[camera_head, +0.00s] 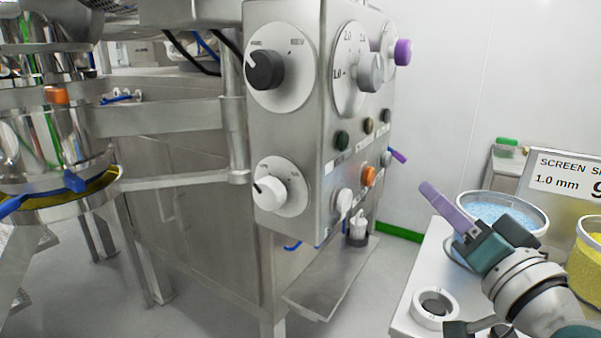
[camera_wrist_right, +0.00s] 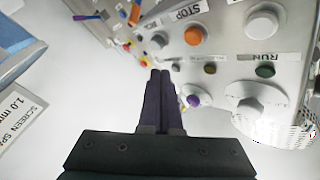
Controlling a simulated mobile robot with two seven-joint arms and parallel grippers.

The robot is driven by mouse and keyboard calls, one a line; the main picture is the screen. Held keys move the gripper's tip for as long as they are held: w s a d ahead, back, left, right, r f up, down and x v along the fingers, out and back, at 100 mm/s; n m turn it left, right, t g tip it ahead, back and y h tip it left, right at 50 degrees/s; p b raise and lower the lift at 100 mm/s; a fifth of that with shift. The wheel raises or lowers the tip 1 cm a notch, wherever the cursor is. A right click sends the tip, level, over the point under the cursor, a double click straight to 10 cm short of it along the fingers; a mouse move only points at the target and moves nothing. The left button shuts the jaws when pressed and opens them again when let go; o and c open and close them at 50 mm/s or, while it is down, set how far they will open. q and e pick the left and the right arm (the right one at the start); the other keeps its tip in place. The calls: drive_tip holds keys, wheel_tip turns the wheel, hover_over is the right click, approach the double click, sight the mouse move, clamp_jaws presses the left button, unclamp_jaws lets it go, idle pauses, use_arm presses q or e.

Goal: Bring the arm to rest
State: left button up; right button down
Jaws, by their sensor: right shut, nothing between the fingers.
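My right gripper (camera_head: 432,194) comes in from the lower right of the head view. Its purple fingers are together and point up and left, with nothing held. In the right wrist view the closed fingers (camera_wrist_right: 163,100) sit in the middle, in front of the control panel (camera_wrist_right: 215,70). In the head view a clear gap shows between the fingertips and the panel (camera_head: 287,130). My left gripper is not in view.
The panel carries a black knob (camera_head: 265,70), a white knob (camera_head: 271,191), a grey knob (camera_head: 370,72) and an orange button (camera_head: 369,176). A blue tub (camera_head: 505,208), a yellow tub (camera_head: 585,262) and a white ring (camera_head: 435,308) stand at the right.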

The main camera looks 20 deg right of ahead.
idle(0.4)
drive_tip(key=s+a+f+n+g+y+p, duration=0.2)
drive_tip(key=s+a+n+g+y, duration=0.15)
drive_tip(key=a, duration=0.35)
drive_tip(key=s+a+f+n+g+y+p, duration=0.2)
drive_tip(key=s+a+n+g+y, duration=0.1)
drive_tip(key=s+a+n+g, duration=0.3)
drive_tip(key=s+d+g+h+p, duration=0.2)
drive_tip(key=s+g+h, duration=0.35)
drive_tip(key=s, duration=0.95)
wheel_tip(320, 180, up, 38)
drive_tip(key=g+y+p, duration=0.1)
drive_tip(key=p, duration=3.7)
drive_tip(key=shift+d+n, duration=0.25)
drive_tip(key=shift+n, duration=0.2)
drive_tip(key=shift+s+f, duration=0.1)
